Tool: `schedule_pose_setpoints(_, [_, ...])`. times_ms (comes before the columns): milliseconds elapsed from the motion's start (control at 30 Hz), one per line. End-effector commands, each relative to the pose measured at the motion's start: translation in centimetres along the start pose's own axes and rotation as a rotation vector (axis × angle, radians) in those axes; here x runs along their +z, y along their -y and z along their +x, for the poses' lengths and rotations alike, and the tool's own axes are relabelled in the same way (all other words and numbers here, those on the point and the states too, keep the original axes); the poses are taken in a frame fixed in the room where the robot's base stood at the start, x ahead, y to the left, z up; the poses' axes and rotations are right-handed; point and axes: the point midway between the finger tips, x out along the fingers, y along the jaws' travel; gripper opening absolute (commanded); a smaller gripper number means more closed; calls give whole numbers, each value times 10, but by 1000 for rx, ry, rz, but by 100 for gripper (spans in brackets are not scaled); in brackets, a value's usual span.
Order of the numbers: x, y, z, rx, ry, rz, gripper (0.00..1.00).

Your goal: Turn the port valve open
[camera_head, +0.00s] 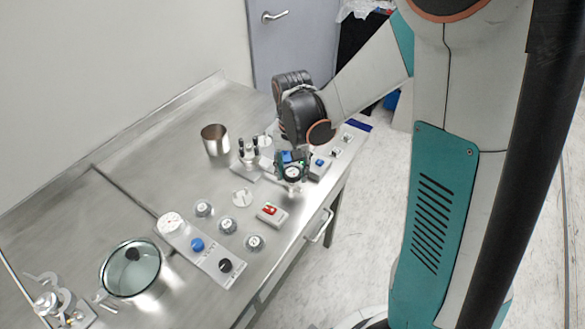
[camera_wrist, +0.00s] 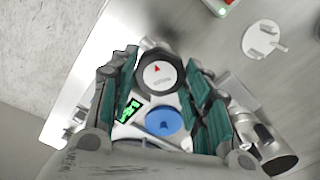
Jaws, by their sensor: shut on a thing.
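My gripper (camera_head: 291,170) points down at the right part of the metal bench. It is closed around a round knob (camera_head: 292,175) with a black rim and a pale face. A blue disc (camera_wrist: 157,122) and a lit green display (camera_wrist: 130,110) lie on the pale unit between my fingers. My fingers hide part of this unit.
A box with a red button (camera_head: 271,211) and a white disc with a handle (camera_head: 242,197) lie nearby. A device with upright posts (camera_head: 248,150) and a metal cup (camera_head: 215,139) stand close on the left. A lidded glass vessel (camera_head: 131,267) is farther left.

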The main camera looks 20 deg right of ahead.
Motion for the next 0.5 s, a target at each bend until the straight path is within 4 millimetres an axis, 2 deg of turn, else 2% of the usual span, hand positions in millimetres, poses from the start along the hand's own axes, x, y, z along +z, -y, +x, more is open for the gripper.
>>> schedule_pose_setpoints(500, [0, 0, 0, 0, 1, -491, 20])
